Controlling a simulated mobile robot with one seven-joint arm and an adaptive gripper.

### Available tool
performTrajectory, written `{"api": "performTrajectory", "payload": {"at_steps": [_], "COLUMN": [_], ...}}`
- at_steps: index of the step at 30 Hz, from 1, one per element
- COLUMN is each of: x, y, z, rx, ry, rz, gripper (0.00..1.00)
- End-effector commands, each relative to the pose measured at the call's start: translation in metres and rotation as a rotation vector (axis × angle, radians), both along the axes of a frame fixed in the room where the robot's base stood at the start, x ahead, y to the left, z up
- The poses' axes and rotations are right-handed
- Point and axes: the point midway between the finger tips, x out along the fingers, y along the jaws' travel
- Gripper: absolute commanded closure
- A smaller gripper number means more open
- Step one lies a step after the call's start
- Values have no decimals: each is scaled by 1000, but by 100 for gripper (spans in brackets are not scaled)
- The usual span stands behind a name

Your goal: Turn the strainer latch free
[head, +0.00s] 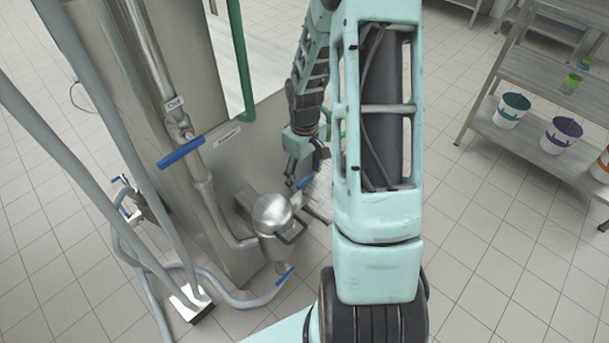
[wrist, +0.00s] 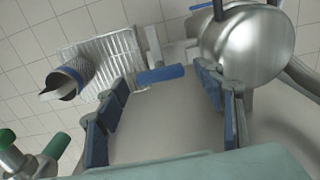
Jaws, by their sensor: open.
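A round, shiny metal strainer body (head: 272,212) sits on the pipework at the machine's lower side. It shows large at the upper right of the wrist view (wrist: 248,45). A dark, squarish handle (head: 292,235) juts from its side in the head view. A short blue bar (wrist: 161,73) lies beside the dome in the wrist view; I cannot tell whether it is the latch. My gripper (wrist: 160,84) is open and empty. The blue bar shows between and beyond its fingertips, and the right finger overlaps the dome's edge in the picture. Contact cannot be told.
A ribbed metal tray (wrist: 107,62) and a blue-banded cylinder (wrist: 68,82) are left of the gripper in the wrist view. A blue valve lever (head: 182,152) is on the upright pipe. Grey hoses run at left. A shelf (head: 530,142) with buckets stands right; floor between is clear.

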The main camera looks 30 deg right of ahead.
Motion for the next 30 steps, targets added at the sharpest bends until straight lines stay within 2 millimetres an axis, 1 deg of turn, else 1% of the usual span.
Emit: {"api": "performTrajectory", "payload": {"at_steps": [5,12,15,18,21,30], "x": [1,2,1,1,1,0], "y": [-1,-1,-1,-1,0,0], "z": [31,79,95,105,111,112], "rx": [-3,-3,-2,-2,-1,-1], "ry": [-6,-7,-5,-4,-3,-1], "rz": [-2,-1,0,0,0,0], "gripper": [38,38,38,38,38,38]}}
